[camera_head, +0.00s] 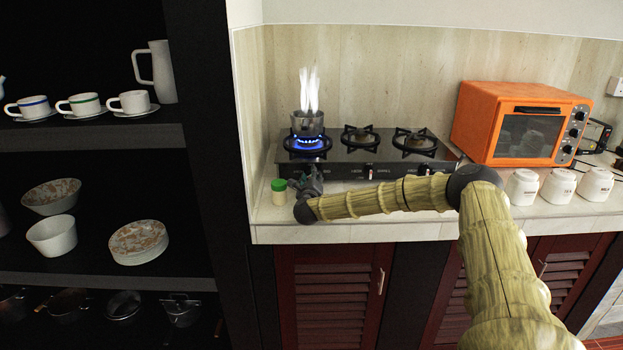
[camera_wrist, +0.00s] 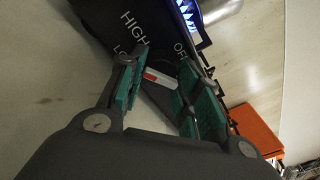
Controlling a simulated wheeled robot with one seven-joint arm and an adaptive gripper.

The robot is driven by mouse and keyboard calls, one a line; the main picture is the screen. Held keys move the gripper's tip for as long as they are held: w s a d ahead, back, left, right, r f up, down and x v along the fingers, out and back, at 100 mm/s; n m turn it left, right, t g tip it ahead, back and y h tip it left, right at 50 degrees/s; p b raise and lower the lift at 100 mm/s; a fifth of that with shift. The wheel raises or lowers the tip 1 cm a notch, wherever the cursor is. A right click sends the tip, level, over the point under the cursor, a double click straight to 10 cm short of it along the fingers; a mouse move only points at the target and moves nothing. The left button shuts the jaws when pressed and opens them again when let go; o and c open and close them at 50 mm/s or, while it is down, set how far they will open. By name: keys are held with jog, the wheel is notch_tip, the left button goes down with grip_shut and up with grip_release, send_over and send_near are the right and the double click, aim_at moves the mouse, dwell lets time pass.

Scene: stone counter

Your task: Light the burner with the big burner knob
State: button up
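The black stove (camera_head: 343,158) stands on the counter. Its left burner (camera_head: 307,145) is lit with a ring of blue flame under a metal pot (camera_head: 307,123); white steam rises from the pot. My gripper (camera_head: 309,182) is at the front left of the stove and hides the knob there in the head view. In the wrist view the knob (camera_wrist: 160,78), pale with a red mark, lies between my two green-padded fingers (camera_wrist: 164,62). The fingers stand apart; whether they touch the knob I cannot tell. The labels HIGH and OFF show beside it.
A green-lidded jar (camera_head: 279,191) stands just left of my gripper. The two other burners (camera_head: 361,137) are unlit. An orange oven (camera_head: 520,123) and white canisters (camera_head: 557,188) stand to the right. A dark shelf (camera_head: 92,137) with cups is at the left.

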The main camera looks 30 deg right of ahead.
jog(key=shift+f+b, duration=0.1)
jog(key=shift+b, duration=0.55)
jog(key=shift+n, duration=0.4)
jog(key=o, duration=1)
jog(key=shift+o, duration=0.2)
jog(key=v, duration=1.2)
